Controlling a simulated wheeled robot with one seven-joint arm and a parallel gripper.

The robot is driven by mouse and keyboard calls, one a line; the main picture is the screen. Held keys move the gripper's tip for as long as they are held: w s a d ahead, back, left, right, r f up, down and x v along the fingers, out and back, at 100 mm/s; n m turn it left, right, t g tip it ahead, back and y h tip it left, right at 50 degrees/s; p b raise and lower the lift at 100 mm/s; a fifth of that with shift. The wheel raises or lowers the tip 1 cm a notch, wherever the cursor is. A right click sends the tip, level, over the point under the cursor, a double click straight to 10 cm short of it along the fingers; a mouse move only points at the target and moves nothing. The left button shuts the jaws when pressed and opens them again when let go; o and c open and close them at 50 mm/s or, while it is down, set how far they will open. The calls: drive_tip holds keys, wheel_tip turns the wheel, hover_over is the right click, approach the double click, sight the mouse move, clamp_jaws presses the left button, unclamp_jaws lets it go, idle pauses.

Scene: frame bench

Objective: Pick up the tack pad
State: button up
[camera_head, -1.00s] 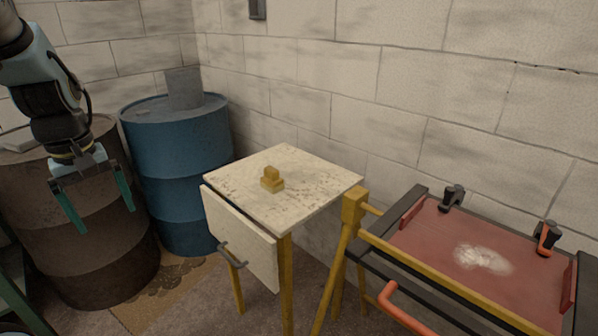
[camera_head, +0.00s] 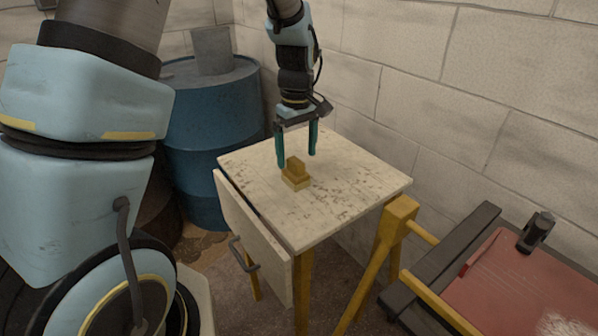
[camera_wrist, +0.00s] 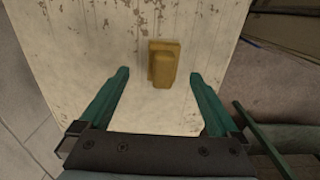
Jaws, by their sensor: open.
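The tack pad looks to be the small yellow-brown stepped block (camera_head: 296,175) on the small white table (camera_head: 350,195). It has a wide base and a smaller block on top. My gripper (camera_head: 297,160) points down over the table, its teal fingers spread, close to the block and apparently above and behind it. Nothing is between the fingers of my gripper (camera_wrist: 160,76).
A blue drum (camera_head: 205,130) stands left of the table, against the block wall (camera_head: 410,70). A red-topped bench (camera_head: 530,285) with a black clamp (camera_head: 536,232) stands at the right. A yellow frame (camera_head: 385,245) stands between bench and table. The tabletop around the block is clear.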

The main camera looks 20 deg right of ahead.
sight(296, 172)
drive_tip(key=shift+s+a+f+p, duration=0.1)
drive_tip(key=shift+f+p, duration=0.35)
drive_tip(key=shift+f, duration=1.05)
drive_tip(key=shift+a+f+p, duration=0.1)
drive_tip(key=shift+f+p, duration=0.35)
drive_tip(key=shift+f, duration=1)
drive_tip(key=shift+c, duration=0.3)
drive_tip(key=c, duration=1.4)
wheel_tip(296, 172, up, 10)
drive_tip(key=shift+b, duration=0.95)
drive_tip(key=shift+c, duration=0.2)
